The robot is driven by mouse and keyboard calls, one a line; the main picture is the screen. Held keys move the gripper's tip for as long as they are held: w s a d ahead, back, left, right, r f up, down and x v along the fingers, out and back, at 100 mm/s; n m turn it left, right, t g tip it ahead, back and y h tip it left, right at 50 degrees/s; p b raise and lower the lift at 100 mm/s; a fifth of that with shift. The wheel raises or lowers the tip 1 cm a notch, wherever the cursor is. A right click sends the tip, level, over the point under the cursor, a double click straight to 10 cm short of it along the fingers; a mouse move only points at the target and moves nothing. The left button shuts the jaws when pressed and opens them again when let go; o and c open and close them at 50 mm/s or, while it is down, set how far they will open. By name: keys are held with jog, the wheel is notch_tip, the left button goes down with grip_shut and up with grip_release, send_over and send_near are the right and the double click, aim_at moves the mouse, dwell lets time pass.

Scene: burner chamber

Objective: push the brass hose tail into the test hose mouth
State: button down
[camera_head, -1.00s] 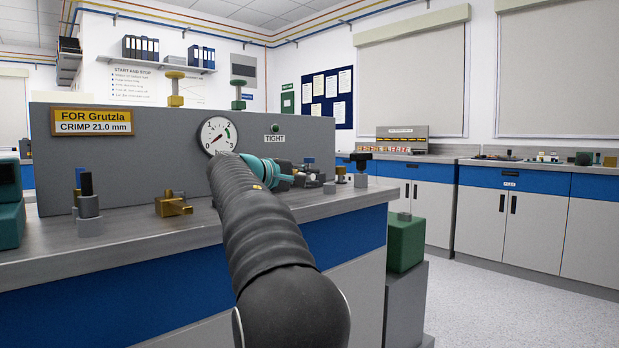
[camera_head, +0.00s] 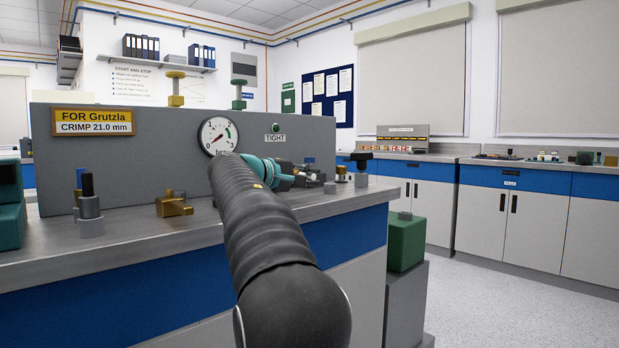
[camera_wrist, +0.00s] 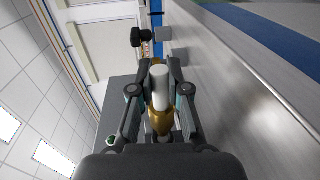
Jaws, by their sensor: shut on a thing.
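My gripper (camera_wrist: 160,76) is shut on the brass hose tail (camera_wrist: 160,121), which shows as a brass piece between the fingers with a pale grey cylinder (camera_wrist: 160,88) in line with it. A bit of brass also shows at the far end, near the fingertips. In the head view my gripper (camera_head: 292,180) is small, low over the bench at the right end of the grey panel, and the held piece is hard to make out there. I cannot pick out the test hose mouth, nor tell whether the tail touches it.
The grey panel (camera_head: 120,170) with a gauge (camera_head: 218,136) stands along the bench behind my arm. A brass fitting (camera_head: 173,205) and a grey post with a black top (camera_head: 89,207) are at left. A black-topped post (camera_head: 361,168) stands right of my gripper. The front bench strip is mostly clear.

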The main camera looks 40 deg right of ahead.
jog(key=shift+w+a+r+p, duration=0.1)
jog(key=shift+w+a+p, duration=0.05)
jog(key=shift+w+p, duration=1.55)
jog(key=c, duration=1.1)
grip_release()
jog(key=shift+w, duration=0.1)
jog(key=shift+o, duration=0.2)
jog(key=a, duration=0.4)
jog(key=a+r, duration=0.1)
jog(key=a, duration=0.3)
jog(key=s+a, duration=0.1)
jog(key=a, duration=0.3)
jog(key=shift+r, duration=0.2)
jog(key=shift+d, duration=0.1)
